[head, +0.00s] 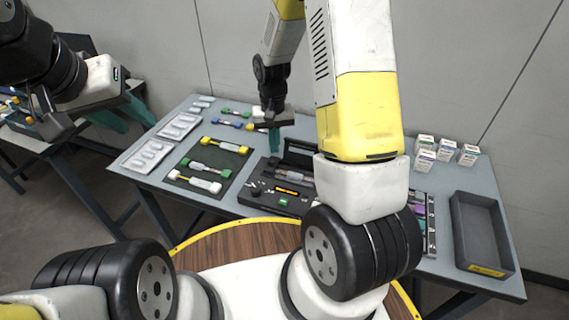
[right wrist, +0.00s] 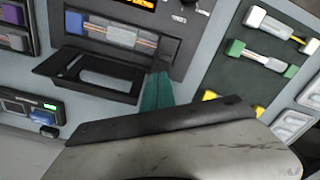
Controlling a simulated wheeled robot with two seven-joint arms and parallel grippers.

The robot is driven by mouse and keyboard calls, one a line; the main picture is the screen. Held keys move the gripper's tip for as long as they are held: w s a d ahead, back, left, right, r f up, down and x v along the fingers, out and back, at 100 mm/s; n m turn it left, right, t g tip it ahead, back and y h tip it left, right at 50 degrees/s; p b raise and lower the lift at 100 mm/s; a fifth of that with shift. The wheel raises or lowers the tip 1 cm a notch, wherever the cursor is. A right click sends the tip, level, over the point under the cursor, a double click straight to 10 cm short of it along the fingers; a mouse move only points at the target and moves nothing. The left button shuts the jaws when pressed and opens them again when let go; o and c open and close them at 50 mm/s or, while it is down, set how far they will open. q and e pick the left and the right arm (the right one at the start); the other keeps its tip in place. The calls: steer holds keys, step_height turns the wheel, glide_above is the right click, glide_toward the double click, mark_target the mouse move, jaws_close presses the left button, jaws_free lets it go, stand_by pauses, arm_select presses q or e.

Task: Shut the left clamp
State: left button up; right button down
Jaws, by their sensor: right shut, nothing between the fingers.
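The dark fusion splicer (head: 262,194) stands on the grey table, with its lit display facing my body. It also shows in the right wrist view (right wrist: 190,32), where its raised lid frame (right wrist: 58,66) lies below the fibre bed. The left clamp (right wrist: 168,50) appears as a dark block at the right end of that bed, partly hidden by my fingertips. My right gripper (head: 274,143) is shut and empty. Its teal fingertips (right wrist: 157,88) are right at the left clamp; I cannot tell whether they touch. My left gripper (head: 124,112) is open, away to the left.
A dark mat (head: 208,170) with yellow, green and white fibre holders lies left of the splicer. White trays (head: 150,155) lie further left. Small boxes (head: 447,150) and a grey bin (head: 482,232) are at the right. My right forearm hides part of the table.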

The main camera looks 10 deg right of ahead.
steer(key=shift+w+d+r, duration=0.1)
steer(key=shift+w+r, duration=0.1)
steer(key=shift+r, duration=1.05)
steer(key=shift+w+d+r, duration=0.1)
steer(key=shift+w+r, duration=0.05)
steer(key=shift+r, duration=1.05)
steer(key=s+r+t+y, duration=0.15)
steer(key=s+r, duration=0.25)
steer(key=r, duration=0.4)
steer(key=s+r+t, duration=0.2)
steer(key=s+r, duration=0.2)
steer(key=r, duration=0.4)
steer(key=s+r+t, duration=0.1)
steer(key=s+r, duration=0.2)
steer(key=s, duration=0.3)
steer(key=s+r+n+t, duration=0.1)
steer(key=s+r, duration=0.2)
steer(key=s, duration=0.3)
steer(key=shift+s+d+r+t+y, duration=0.15)
steer(key=shift+s+r+t+y, duration=0.15)
steer(key=shift+t+y, duration=0.05)
steer(key=shift+w, duration=0.1)
